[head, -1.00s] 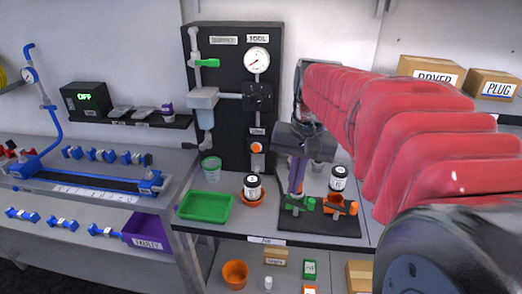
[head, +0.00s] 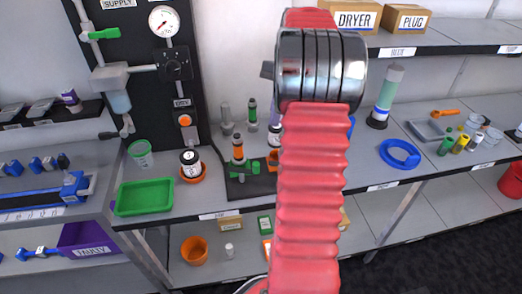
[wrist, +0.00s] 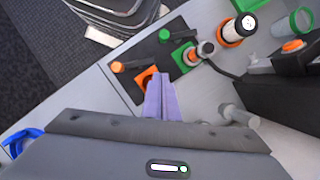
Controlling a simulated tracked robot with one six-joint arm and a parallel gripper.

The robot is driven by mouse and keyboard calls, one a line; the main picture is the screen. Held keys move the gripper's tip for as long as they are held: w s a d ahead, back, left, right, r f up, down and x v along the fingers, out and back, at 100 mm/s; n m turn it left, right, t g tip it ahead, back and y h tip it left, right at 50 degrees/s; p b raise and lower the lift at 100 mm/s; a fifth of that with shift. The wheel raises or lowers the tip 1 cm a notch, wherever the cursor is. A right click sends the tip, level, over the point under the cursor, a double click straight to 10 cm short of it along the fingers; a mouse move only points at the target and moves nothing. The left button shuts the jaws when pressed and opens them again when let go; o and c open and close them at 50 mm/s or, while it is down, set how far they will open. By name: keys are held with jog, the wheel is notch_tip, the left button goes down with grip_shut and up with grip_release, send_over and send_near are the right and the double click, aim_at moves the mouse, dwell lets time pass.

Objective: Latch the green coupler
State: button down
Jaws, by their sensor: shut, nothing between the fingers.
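The green coupler (head: 238,169) sits on a black board (head: 262,186) on the bench, with a dark, orange-banded cylinder upright in it. In the wrist view the green coupler (wrist: 181,57) has a grey-topped cylinder at its side and a green knob (wrist: 164,35) near it. I cannot tell whether its latch is closed. An orange coupler (wrist: 147,78) with an orange-knobbed lever (wrist: 119,67) is on the same board. My gripper (wrist: 160,82) shows purple fingers shut and empty, overlapping the orange coupler's edge in the picture.
A black-capped bottle (head: 190,163) stands in an orange dish left of the board, beside a green tray (head: 145,197). A black panel (head: 150,75) with gauge and pipes rises behind. A dark hose runs near the green coupler.

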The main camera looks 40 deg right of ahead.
jog(key=shift+s+d, duration=0.2)
jog(key=s+a+f, duration=0.1)
jog(key=a+f, duration=0.6)
jog(key=f, duration=0.2)
jog(key=shift+s+a+f, duration=0.15)
jog(key=shift+s+a, duration=0.1)
jog(key=shift+s, duration=0.15)
jog(key=shift+a, duration=0.1)
dwell(0.6)
